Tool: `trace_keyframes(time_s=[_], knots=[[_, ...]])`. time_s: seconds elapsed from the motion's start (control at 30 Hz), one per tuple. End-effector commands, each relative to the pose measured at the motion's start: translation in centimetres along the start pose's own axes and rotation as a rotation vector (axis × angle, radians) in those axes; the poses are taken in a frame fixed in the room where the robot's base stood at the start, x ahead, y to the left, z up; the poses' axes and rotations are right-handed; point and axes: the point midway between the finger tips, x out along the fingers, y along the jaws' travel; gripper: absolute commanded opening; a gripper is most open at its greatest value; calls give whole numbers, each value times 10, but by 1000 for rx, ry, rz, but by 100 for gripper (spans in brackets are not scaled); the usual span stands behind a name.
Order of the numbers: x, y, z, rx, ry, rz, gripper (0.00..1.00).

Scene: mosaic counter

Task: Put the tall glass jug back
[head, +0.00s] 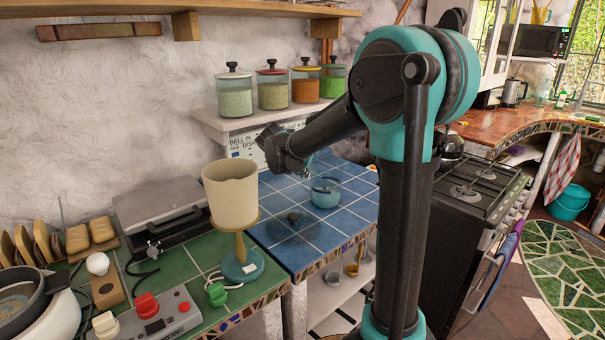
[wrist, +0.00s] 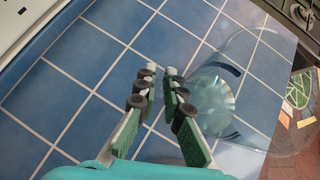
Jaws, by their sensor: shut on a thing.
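The tall glass jug (wrist: 215,98) is clear with a bluish tint and shows at the right in the wrist view, tiles visible through it. In the head view it appears as a bluish glass vessel (head: 325,196) over the blue tiled counter, below my gripper (head: 307,168). In the wrist view my gripper (wrist: 159,74) has its two green-padded fingers close together, just left of the jug's body. It is shut on the jug; the clear part between the fingers is hard to make out. I cannot tell whether the jug's base touches the tiles.
A beige lamp (head: 231,192) stands to the left. Jars (head: 272,88) line the shelf behind. The black stove (head: 470,185) is to the right. Bare tiles lie left of my gripper in the wrist view.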

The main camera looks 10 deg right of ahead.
Motion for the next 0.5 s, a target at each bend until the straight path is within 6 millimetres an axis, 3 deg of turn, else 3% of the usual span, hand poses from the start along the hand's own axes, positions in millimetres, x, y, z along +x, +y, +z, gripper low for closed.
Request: trace_keyframes(time_s=[0.03, 0.2, 0.5], knots=[[1, 0, 0, 0, 0, 0, 11], [0, 0, 0, 0, 0, 0, 29], [-1, 0, 1, 0, 0, 0, 29]])
